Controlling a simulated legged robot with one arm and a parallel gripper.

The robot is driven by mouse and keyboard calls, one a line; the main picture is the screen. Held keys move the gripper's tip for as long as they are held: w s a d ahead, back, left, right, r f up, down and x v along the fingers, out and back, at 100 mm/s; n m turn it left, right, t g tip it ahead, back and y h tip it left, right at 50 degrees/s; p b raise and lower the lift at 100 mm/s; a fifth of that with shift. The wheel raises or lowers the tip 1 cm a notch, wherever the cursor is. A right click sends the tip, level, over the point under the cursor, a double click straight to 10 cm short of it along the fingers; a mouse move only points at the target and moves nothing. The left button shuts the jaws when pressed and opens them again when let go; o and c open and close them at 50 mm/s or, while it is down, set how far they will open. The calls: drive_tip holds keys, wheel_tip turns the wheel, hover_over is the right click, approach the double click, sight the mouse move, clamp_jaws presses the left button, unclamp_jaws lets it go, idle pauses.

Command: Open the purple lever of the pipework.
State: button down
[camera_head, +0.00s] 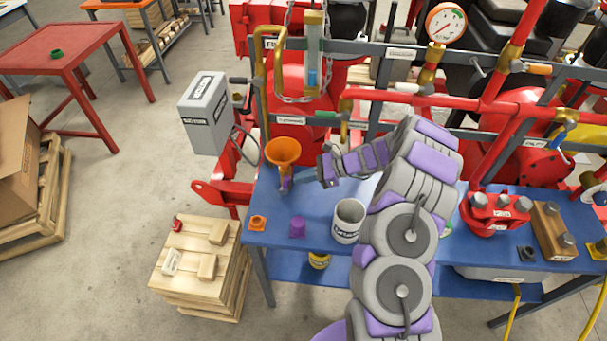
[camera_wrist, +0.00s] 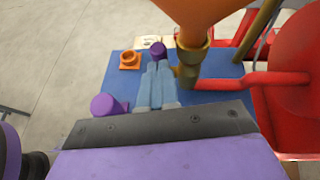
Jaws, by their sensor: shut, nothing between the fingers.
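The purple lever (camera_head: 286,183) hangs on the brass valve under the orange funnel (camera_head: 283,151), left of my gripper. In the wrist view the purple lever end (camera_wrist: 158,49) shows just beyond my fingertips, beside the brass fitting (camera_wrist: 191,66). My gripper (camera_head: 321,168) points left toward the valve; in the wrist view its pale fingers (camera_wrist: 158,66) are together and empty. The fingertips look close to the lever; I cannot tell whether they touch it. The lower end of the valve is partly hidden in the wrist view.
A purple knob (camera_head: 298,228), an orange fitting (camera_head: 257,223) and a grey cup (camera_head: 348,220) stand on the blue bench (camera_head: 270,203). Red pipework (camera_wrist: 250,80) runs right of the valve. A grey box (camera_head: 205,112) hangs to the left.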

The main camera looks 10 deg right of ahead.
drive_tip(key=shift+w+a+r+p, duration=0.1)
drive_tip(key=shift+a+r+p, duration=0.15)
drive_tip(key=shift+a, duration=0.25)
drive_tip(key=shift+w+a+r+p, duration=0.1)
drive_tip(key=shift+a+r+p, duration=0.15)
drive_tip(key=shift+a, duration=0.25)
drive_tip(key=s+d+r+p, duration=0.1)
drive_tip(key=s+d, duration=0.1)
drive_tip(key=d, duration=1.3)
drive_tip(key=shift+s+d+p, duration=0.2)
drive_tip(key=shift+s+p, duration=0.15)
drive_tip(key=shift+a, duration=0.1)
